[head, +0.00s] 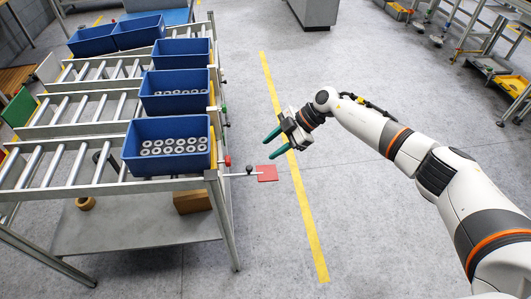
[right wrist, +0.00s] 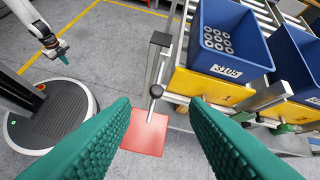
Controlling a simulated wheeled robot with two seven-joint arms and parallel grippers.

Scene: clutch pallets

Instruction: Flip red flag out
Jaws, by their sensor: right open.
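The red flag (head: 267,173) is a flat square plate on a thin rod with a dark ball knob. It sticks out to the right from the front post of the roller rack, over the floor. My right gripper (head: 268,147) is open and empty, just above and beyond the flag in the head view. In the right wrist view the flag (right wrist: 146,132) and its knob show between the two green fingers, apart from them. My left gripper (right wrist: 60,54) shows small at the upper left of the right wrist view; its opening is unclear.
The rack (head: 226,200) holds blue bins (head: 165,145), some with grey rings. A green flag (head: 225,111) sits farther along the rack's edge. A yellow floor line (head: 297,190) runs beside it. The floor right of the rack is clear.

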